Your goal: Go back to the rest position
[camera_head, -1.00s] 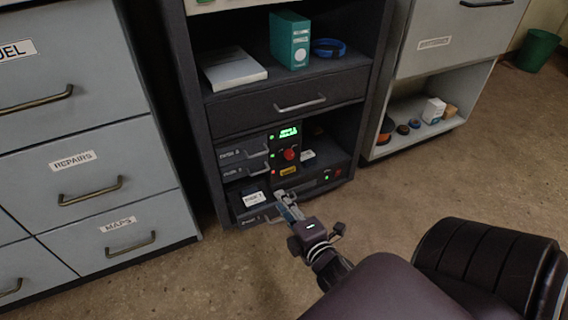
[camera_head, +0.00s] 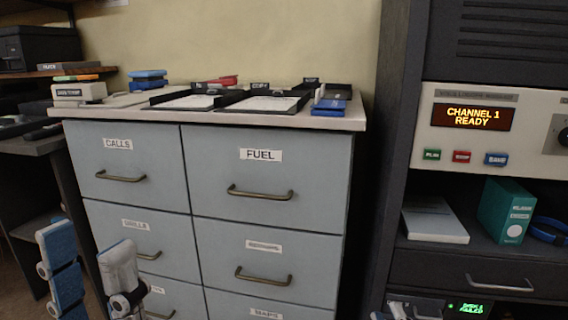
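My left gripper (camera_head: 86,240) is at the lower left in the head view. Its two long fingers point up and stand apart, with nothing between them. The finger on the left shows a blue pad. It is in front of the grey drawer cabinet (camera_head: 268,172) in the picture. A small pale part at the bottom edge (camera_head: 398,310), in front of the dark console rack (camera_head: 392,190), appears to be the tip of my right gripper. The rest of it is cut off, so its opening is not shown.
The cabinet top holds black trays with papers (camera_head: 262,104) and a blue item (camera_head: 329,107). The rack's display (camera_head: 473,117) reads "CHANNEL 1 READY". Below are green, red and blue buttons, a white book (camera_head: 434,222) and a teal binder (camera_head: 506,212). A dark desk (camera_head: 40,150) stands left.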

